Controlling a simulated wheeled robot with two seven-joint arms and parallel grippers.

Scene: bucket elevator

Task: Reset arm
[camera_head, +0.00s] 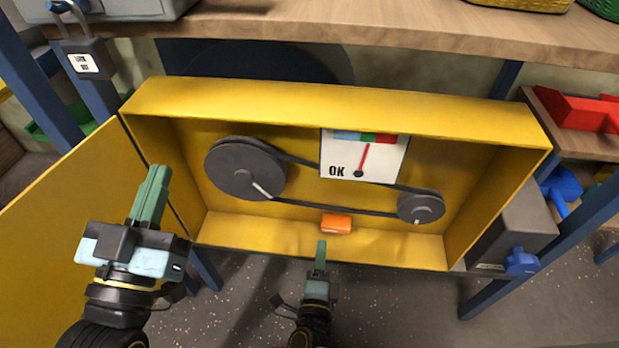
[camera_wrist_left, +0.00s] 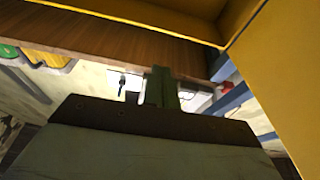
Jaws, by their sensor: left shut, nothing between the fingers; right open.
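My left gripper (camera_head: 150,195) is shut and empty. It points up in front of the open yellow door (camera_head: 85,215) at the left of the yellow box. Its fingers also show in the left wrist view (camera_wrist_left: 161,88). My right gripper (camera_head: 320,252) is in front of the lower edge of the yellow box (camera_head: 340,105), just below the orange block (camera_head: 337,224); it is seen nearly edge-on and appears empty. Inside the box are a large dark pulley (camera_head: 240,172), a small pulley (camera_head: 420,207), a belt and a gauge (camera_head: 363,157) marked OK.
A wooden shelf (camera_head: 400,27) runs above the box. A padlock with a tag (camera_head: 84,62) hangs at the upper left. A grey motor box (camera_head: 512,228) is right of the box, with red bins (camera_head: 570,108) beyond. The speckled floor below is clear.

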